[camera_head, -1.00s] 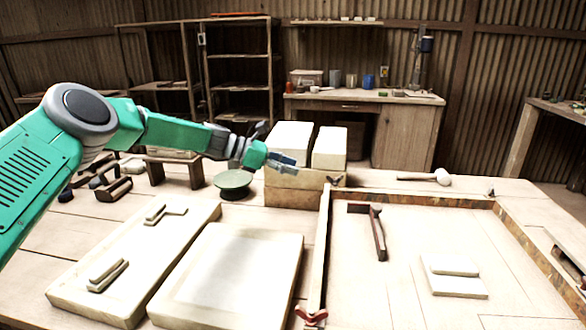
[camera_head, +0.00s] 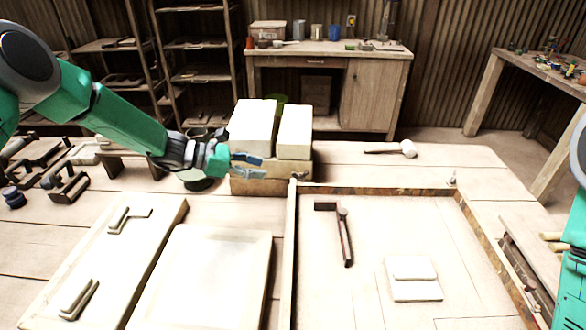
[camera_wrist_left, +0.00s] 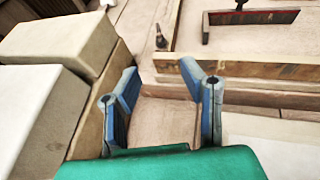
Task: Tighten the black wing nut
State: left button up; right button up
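A small dark piece (camera_wrist_left: 160,38), apparently the black wing nut, stands at the frame's corner in the left wrist view. In the head view it is tiny at the back left corner (camera_head: 295,178) of the wooden frame (camera_head: 370,187), and its shape is unclear. My left gripper (camera_head: 248,166) is in front of the pale blocks, left of that corner. In the left wrist view its blue fingers (camera_wrist_left: 165,85) are spread with nothing between them, and the dark piece is beyond them, apart. My right gripper is out of view; only part of my right arm shows at the right edge.
Pale blocks (camera_head: 252,125) on a wooden base stand close to my left gripper. A dark red bar tool (camera_head: 345,235) and a pale float (camera_head: 412,278) lie inside the frame. A mallet (camera_head: 407,149) lies behind it. Two slabs (camera_head: 205,275) lie front left.

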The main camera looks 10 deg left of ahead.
aim_at(297, 175)
pick_arm(q)
jog(key=x, duration=1)
jog(key=shift+w+d+f, duration=0.1)
jog(key=shift+w+f, duration=0.25)
jog(key=shift+d, duration=0.5)
grip_shut()
